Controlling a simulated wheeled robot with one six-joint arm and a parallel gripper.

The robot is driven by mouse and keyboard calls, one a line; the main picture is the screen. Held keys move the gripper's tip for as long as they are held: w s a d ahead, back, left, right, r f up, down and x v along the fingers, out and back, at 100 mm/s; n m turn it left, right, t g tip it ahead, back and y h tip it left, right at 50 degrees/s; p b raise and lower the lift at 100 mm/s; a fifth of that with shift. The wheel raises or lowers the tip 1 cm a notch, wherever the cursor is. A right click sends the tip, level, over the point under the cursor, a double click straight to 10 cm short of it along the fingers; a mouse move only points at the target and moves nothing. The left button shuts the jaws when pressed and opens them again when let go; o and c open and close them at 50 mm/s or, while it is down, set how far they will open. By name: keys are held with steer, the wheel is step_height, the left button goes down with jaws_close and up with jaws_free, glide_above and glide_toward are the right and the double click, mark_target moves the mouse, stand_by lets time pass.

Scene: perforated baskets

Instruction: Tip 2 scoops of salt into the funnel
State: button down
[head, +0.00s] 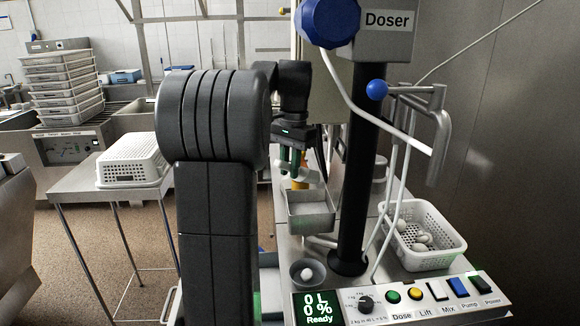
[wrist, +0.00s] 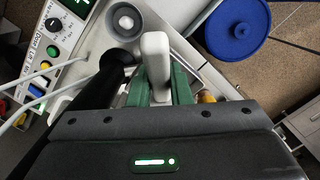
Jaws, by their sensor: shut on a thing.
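My gripper (head: 291,160), with green fingers, is shut on a white scoop-like object (wrist: 156,65). In the wrist view its pale, blocky end stands up between the fingers (wrist: 158,88); whether it holds salt cannot be seen. In the head view the gripper is above a rectangular metal bin (head: 312,222). A round grey cup-like piece, perhaps the funnel (head: 296,279), sits nearer the control panel with a white lump in it. It also shows in the wrist view (wrist: 113,29), beyond the held object and apart from it. I cannot make out any salt for certain.
A black column (head: 352,190) rises right of the bin, with hoses beside it. A perforated white basket (head: 420,262) holds several pale rounded things. The control panel (head: 400,307) reads 0 L, 0 %, Ready. A blue disc (wrist: 238,28) lies beside the bench.

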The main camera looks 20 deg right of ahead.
steer(key=shift+f, duration=0.15)
steer(key=f+h+b, duration=0.1)
steer(key=b, duration=0.2)
steer(key=a+f+t+b, duration=0.1)
steer(key=b, duration=0.1)
steer(key=shift+s+a+h+b, duration=0.2)
steer(key=shift+s+h+b, duration=0.2)
steer(key=shift+r, duration=0.1)
steer(key=s+a+r+p, duration=0.1)
steer(key=s+a+r, duration=0.2)
steer(key=s+a, duration=0.2)
steer(key=a, duration=0.3)
stand_by(1.0)
